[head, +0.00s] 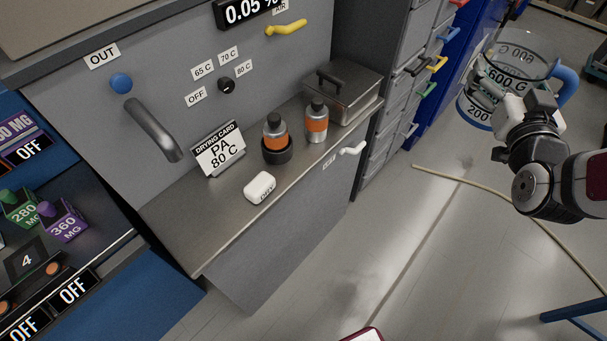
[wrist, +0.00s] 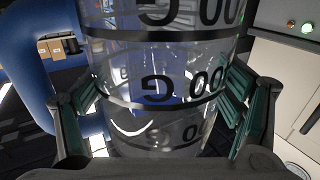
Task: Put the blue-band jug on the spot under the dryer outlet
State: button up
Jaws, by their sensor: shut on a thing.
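A clear jug (head: 522,62) with a blue handle and black gram marks is held up at the upper right of the head view, out over the floor. A blue band shows near its bottom. My gripper (head: 497,88) is shut on the jug's side. In the wrist view the jug (wrist: 165,90) stands between the two finger pads and looks clear and empty. The dryer outlet (head: 152,130) is a grey spout under the OUT label and blue knob, at the left. The steel shelf (head: 185,220) below the outlet is bare. No marked spot shows there.
On the shelf stand a drying card (head: 218,150), a white DRY block (head: 260,187), an orange-banded bottle in a black cup (head: 277,140), another such bottle (head: 317,122) and a lidded steel box (head: 342,90). Drawers (head: 400,90) stand right of it. A hose (head: 500,192) lies on the floor.

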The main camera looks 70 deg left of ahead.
aim_at(212, 207)
jog(key=k+l+u, duration=0.15)
jog(key=k+u, duration=0.2)
jog(key=u, duration=0.15)
jog(key=k+u, duration=0.45)
jog(key=k+j+u, duration=0.1)
jog(key=k+u, duration=0.15)
jog(key=u, duration=0.25)
jog(key=k+j, duration=0.25)
jog(key=k, duration=0.15)
jog(key=k+j, duration=0.25)
jog(key=k+u, duration=0.05)
jog(key=k, duration=0.05)
